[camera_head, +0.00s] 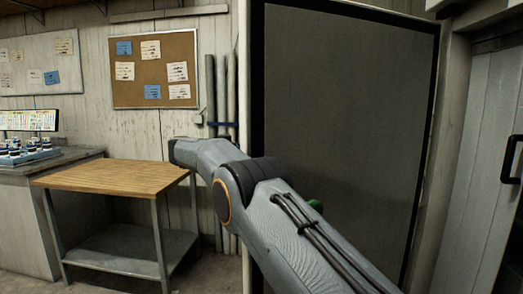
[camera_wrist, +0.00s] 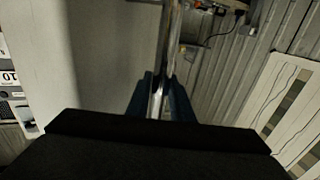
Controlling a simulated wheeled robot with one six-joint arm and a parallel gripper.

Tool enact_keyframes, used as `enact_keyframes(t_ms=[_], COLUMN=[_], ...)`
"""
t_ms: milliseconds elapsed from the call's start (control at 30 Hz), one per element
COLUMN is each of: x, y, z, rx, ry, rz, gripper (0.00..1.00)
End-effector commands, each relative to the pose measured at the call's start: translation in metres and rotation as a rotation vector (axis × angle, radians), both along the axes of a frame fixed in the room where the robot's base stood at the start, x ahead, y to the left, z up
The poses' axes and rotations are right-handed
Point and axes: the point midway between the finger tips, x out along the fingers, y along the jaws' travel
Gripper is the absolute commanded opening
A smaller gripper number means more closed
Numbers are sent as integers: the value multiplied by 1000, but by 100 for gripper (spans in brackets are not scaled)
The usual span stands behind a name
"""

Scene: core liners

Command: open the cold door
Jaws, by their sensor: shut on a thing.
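A tall grey panel with a black border, which looks like the cold door (camera_head: 345,110), fills the middle right of the head view. How far it stands open is unclear. My arm crosses in front of its lower left part, and my gripper is not visible there. In the wrist view my gripper (camera_wrist: 161,92) has its two dark blue fingers closed around an upright shiny metal bar (camera_wrist: 170,45), which looks like the door handle. A broad pale surface (camera_wrist: 115,50), likely the door's outer face, lies just left of the bar.
A wooden-topped table (camera_head: 115,178) stands left of the panel, beside a counter (camera_head: 28,215) with blue-and-white containers. Pipes (camera_head: 221,90) run up the wall near the panel's left edge. Another door with a black handle (camera_head: 511,160) is at far right.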

Motion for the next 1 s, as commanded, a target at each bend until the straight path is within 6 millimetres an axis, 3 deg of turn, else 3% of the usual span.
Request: enact_keyframes(t_ms=[167, 200, 300, 567, 1000], x=[2, 2, 1, -2, 1], y=[-4, -4, -2, 8, 4], z=[1, 1, 1, 0, -1], rx=[0, 0, 0, 0, 0], ry=[0, -1, -1, -1, -2], rz=[-4, -3, -1, 12, 2], gripper=[0, 24, 39, 39, 39])
